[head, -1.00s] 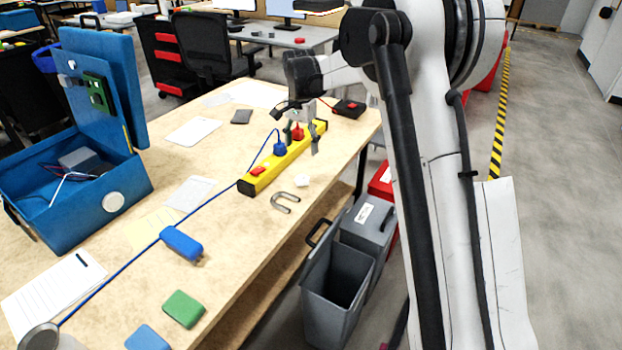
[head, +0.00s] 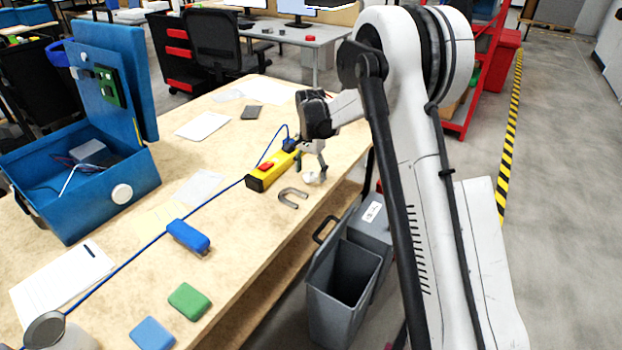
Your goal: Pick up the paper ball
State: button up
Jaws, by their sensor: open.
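The paper ball (head: 311,178) is a small white lump on the wooden table near its right edge, just right of the grey horseshoe magnet. My gripper (head: 311,170) points down at the ball, with its fingers apart and around or just above it. One finger shows on the left and one on the right. The ball is partly covered by the fingers, and I cannot tell whether they touch it.
The yellow power strip (head: 263,177) lies left of my gripper, and the horseshoe magnet (head: 293,198) lies in front. A blue toolbox (head: 85,195) stands open at the left. An open grey bin (head: 343,290) stands on the floor beside the table (head: 240,245).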

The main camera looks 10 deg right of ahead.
jog(key=shift+f, duration=0.95)
jog(key=c, duration=0.8)
jog(key=shift+r, duration=0.1)
jog(key=shift+c, duration=0.2)
